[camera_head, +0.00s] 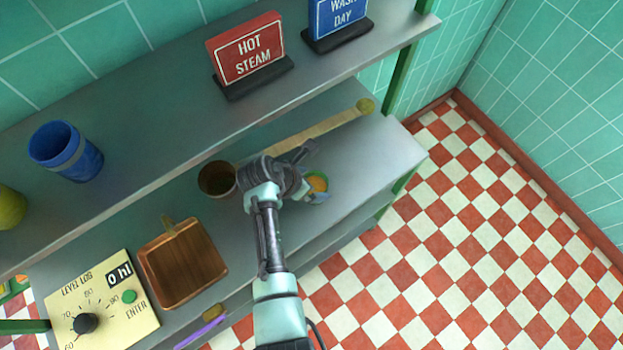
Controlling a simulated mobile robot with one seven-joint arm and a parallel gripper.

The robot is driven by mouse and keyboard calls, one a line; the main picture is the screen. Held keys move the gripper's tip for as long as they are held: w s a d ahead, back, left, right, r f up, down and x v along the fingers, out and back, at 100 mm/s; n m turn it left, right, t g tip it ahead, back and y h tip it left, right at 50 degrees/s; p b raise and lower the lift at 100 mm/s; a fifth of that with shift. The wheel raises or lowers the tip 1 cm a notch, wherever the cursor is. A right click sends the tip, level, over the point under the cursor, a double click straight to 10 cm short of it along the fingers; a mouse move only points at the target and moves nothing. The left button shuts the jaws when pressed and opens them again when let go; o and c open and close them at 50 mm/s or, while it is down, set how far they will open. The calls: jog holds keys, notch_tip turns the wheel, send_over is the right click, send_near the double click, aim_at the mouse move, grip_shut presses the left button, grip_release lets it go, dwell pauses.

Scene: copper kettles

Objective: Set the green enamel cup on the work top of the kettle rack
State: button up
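A small round thing (318,182) with a green rim and an orange-yellow inside shows right beside my gripper, over the right part of the grey work top (345,180). It may be the green enamel cup; my gripper partly hides it. I cannot tell whether it rests on the work top or is held. My gripper (305,182) is seen from above at the end of my arm, and its fingertips are not clear.
A brown-lined pot (217,178) stands left of my gripper. A wooden tray (184,265) and a dial panel (103,312) lie further left. The upper shelf (160,120) holds a blue cup (66,152), a red sign (247,50) and a blue sign (338,18).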

jog(key=v, duration=1.2)
jog(key=shift+r, duration=0.1)
dwell(0.4)
